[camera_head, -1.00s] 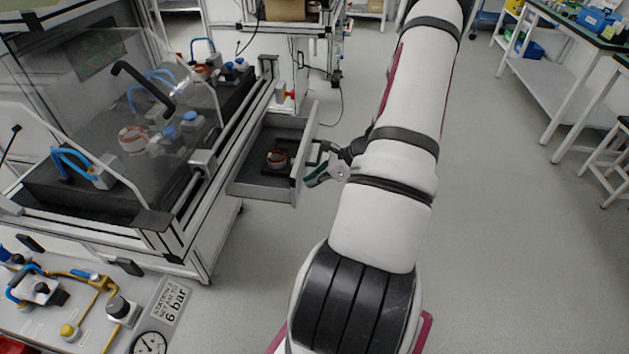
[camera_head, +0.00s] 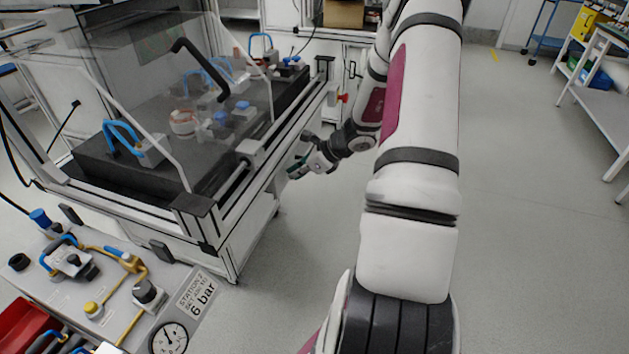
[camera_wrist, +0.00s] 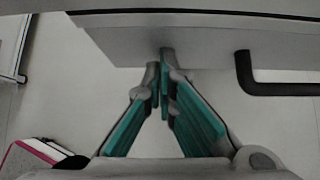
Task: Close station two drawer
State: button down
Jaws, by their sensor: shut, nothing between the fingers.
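The station two drawer shows in the wrist view as a grey front panel (camera_wrist: 215,42) with a black bar handle (camera_wrist: 275,89) at the right. In the head view its tray and inside are no longer in sight, and the front lies in or close to the side of the station (camera_head: 228,205). My gripper (camera_head: 293,172) is beside that side of the station. In the wrist view my gripper (camera_wrist: 165,58) has its teal-padded fingers together and empty, with the tips at the panel, left of the handle. I cannot tell whether they touch it.
The station carries a clear guard, a black handle (camera_head: 197,65) and blue hoses on top. A red knob (camera_head: 343,97) sits at its corner. A pneumatic panel with a gauge (camera_head: 169,338) is at lower left. The floor (camera_head: 530,220) on the right is clear.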

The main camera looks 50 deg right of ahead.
jog(key=shift+w+a, duration=0.3)
jog(key=shift+w, duration=0.4)
jog(key=shift+w+a, duration=0.25)
jog(key=shift+w, duration=0.4)
jog(key=shift+w+r, duration=0.1)
